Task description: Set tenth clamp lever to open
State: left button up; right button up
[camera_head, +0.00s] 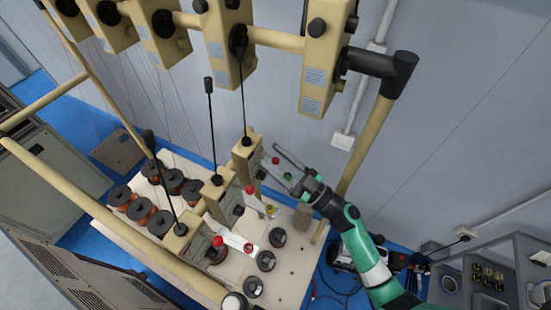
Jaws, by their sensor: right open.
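Several beige clamp units stand in a row on the pale bench (290,262), including a near one (178,243), a middle one (214,196) and a far one (246,158). No numbering is readable, so I cannot tell which is the tenth. My right gripper (279,163) is open, its fingers pointing left close to the far red and green knobs. Contact is unclear. My left gripper is out of view.
Dark-orange wire spools (160,222) sit on the bench's left. Several dark round pieces (265,260) lie at its front right. Beige rails and upper housings (228,40) with black rods hang over it. Grey cabinets (30,180) stand at left and shelving (490,280) at right.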

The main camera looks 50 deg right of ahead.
grip_shut()
jog(key=shift+r, duration=0.1)
jog(key=shift+s+r+g+p, duration=0.15)
jog(key=shift+r+g+p, duration=0.2)
jog(key=shift+g+p, duration=0.3)
jog(key=shift+r+g+p, duration=0.35)
jog(key=shift+g, duration=0.2)
jog(key=r+g, duration=0.1)
jog(key=g, duration=0.1)
jog(key=r+g+h, duration=0.1)
jog(key=g, duration=0.1)
jog(key=shift+n, duration=0.4)
jog(key=shift+w+r+g+h, duration=0.15)
jog(key=shift+r+g, duration=0.1)
jog(key=shift+g, duration=0.65)
jog(key=shift+w+r+g+h, duration=0.15)
jog(key=shift+r+g, duration=0.1)
jog(key=shift+g, duration=0.65)
jog(key=shift+s, duration=0.1)
